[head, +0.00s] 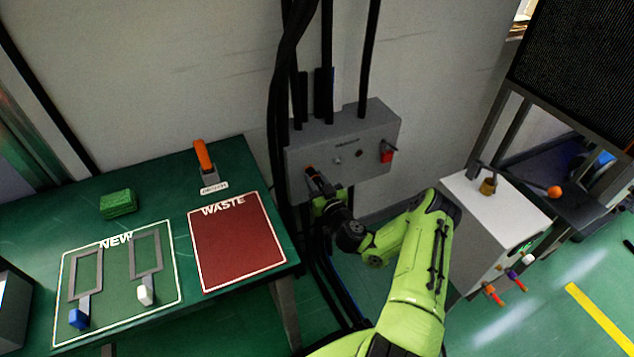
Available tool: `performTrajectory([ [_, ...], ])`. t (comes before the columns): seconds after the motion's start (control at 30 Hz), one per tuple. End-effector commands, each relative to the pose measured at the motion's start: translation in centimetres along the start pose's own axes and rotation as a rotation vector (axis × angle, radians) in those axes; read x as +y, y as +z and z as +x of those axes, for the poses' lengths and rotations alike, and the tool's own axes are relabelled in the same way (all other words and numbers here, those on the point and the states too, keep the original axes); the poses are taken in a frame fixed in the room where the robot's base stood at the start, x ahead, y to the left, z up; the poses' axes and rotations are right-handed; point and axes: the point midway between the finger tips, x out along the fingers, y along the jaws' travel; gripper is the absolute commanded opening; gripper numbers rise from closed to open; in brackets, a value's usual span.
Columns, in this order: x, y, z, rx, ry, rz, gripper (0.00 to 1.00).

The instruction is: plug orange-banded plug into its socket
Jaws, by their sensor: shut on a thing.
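My gripper (318,186) is at the left part of the front of a grey wall box (345,135). It is shut on a small dark piece with an orange part, which looks like the orange-banded plug (309,171). The plug is against or very close to the box front; I cannot tell whether it is seated. The socket behind it is hidden by the plug and gripper.
The box bears a red switch (386,152), with black cables above it. Left is a green table with a NEW mat (165,290), a red WASTE mat (235,245) and an orange-handled tool (204,158). Right is a white cabinet (490,220) with coloured plugs.

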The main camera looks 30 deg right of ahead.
Motion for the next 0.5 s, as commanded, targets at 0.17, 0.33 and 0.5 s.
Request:
performTrajectory([
  [0.17, 0.01, -0.09, 0.2, 0.003, 0.001, 0.001, 0.43],
  [0.33, 0.02, -0.07, 0.18, 0.002, 0.001, 0.001, 0.59],
  [0.5, 0.02, -0.04, 0.16, 0.001, 0.001, 0.001, 0.59],
])
